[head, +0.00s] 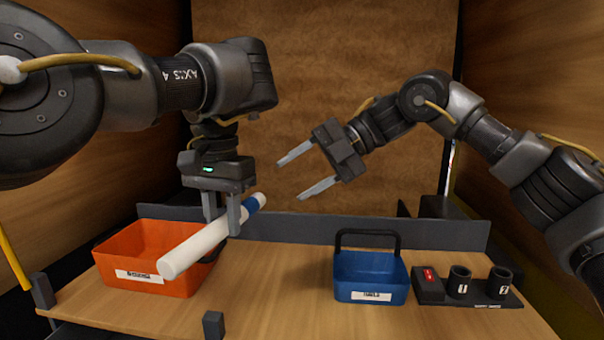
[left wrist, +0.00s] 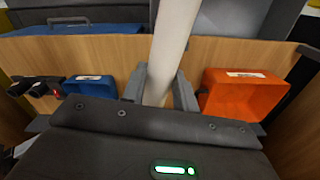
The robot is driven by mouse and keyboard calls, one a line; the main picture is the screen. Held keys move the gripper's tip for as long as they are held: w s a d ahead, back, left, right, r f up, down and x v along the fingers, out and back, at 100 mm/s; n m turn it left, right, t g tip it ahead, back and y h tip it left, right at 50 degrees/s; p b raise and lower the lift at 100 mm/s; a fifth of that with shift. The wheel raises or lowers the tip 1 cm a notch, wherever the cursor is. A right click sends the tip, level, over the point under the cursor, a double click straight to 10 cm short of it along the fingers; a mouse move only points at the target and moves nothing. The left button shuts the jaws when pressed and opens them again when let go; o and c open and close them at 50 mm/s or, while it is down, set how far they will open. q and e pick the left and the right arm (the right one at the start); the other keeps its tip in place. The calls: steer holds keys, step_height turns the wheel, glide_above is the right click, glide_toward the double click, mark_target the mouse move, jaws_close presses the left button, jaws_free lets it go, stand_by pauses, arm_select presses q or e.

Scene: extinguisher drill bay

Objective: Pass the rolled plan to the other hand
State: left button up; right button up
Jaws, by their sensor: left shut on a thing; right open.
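The rolled plan (head: 200,246) is a white tube with a blue band near its far end. My left gripper (head: 222,228) is shut on it and holds it above the table, in front of the orange bin. In the left wrist view the white roll (left wrist: 168,50) runs up between the fingers of my left gripper (left wrist: 160,92). My right gripper (head: 298,176) is open and empty. Its two fingers point left toward the roll's blue-banded end, with a clear gap between them and the roll.
An orange bin (head: 128,240) stands at the left of the wooden table (head: 270,290). A blue tote with a dark handle (head: 370,278) stands right of centre. Beside it is a black holder with a red switch and two cups (head: 470,292). A low grey wall (head: 300,226) runs along the back.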

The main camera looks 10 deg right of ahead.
mark_target(246, 210)
steer(key=shift+r, duration=0.1)
steer(key=x, duration=1.2)
steer(key=shift+d, duration=0.1)
steer(key=c, duration=0.9)
arm_select(q)
steer(key=o, duration=0.5)
arm_select(e)
steer(key=shift+c, duration=0.8)
arm_select(q)
steer(key=o, duration=0.5)
steer(key=shift+o, duration=0.2)
